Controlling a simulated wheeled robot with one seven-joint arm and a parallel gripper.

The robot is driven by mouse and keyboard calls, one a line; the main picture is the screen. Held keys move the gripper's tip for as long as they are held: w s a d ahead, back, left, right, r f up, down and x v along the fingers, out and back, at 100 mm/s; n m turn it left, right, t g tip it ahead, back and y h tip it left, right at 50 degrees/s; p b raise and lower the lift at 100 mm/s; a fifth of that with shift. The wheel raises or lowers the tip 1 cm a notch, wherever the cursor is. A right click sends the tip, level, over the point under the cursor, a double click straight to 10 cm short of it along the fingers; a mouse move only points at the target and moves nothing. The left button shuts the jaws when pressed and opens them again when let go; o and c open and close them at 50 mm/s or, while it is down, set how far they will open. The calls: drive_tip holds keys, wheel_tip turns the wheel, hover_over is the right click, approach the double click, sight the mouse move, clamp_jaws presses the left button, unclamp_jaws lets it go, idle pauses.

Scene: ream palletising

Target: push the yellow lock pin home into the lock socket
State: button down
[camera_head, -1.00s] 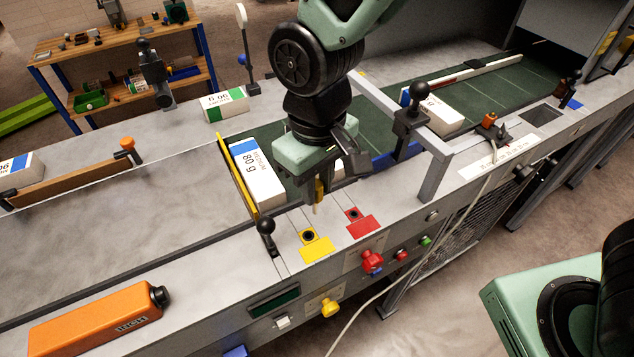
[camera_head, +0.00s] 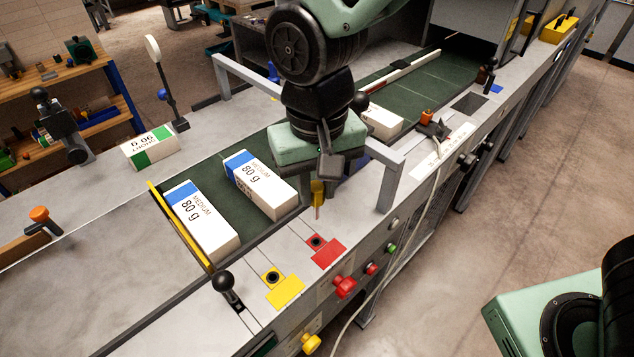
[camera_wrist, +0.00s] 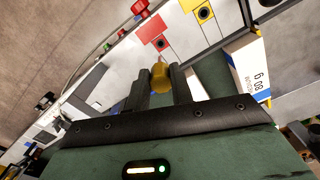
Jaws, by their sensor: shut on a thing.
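My gripper (camera_head: 317,188) is shut on the yellow lock pin (camera_head: 317,200), which points down and is held above the bench's front edge. In the wrist view the pin (camera_wrist: 160,76) sits between the two dark fingers. A round black hole in a metal plate by a yellow label (camera_head: 272,277) lies to the lower left of the pin. A similar hole by a red label (camera_head: 316,241) is nearer, just below the pin. The holes also show in the wrist view, by the yellow label (camera_wrist: 204,13) and by the red label (camera_wrist: 160,43). Both look empty. The pictures do not show which is the lock socket.
Two white reams (camera_head: 200,220) (camera_head: 262,184) lie on the green belt behind a yellow bar (camera_head: 180,226). A grey frame (camera_head: 389,184) stands right of my gripper. A black-knobbed lever (camera_head: 225,285) stands left of the holes. A cable hangs over the front edge.

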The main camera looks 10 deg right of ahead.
sight(317, 204)
drive_tip(key=shift+f+b, duration=2)
drive_tip(key=shift+f, duration=0.95)
drive_tip(key=shift+f+b, duration=1.55)
drive_tip(key=shift+f, duration=1.2)
drive_tip(key=c, duration=1.1)
unclamp_jaws()
drive_tip(key=shift+c, duration=0.2)
wheel_tip(317, 204, up, 18)
drive_tip(key=b, duration=0.3)
drive_tip(key=shift+f, duration=0.25)
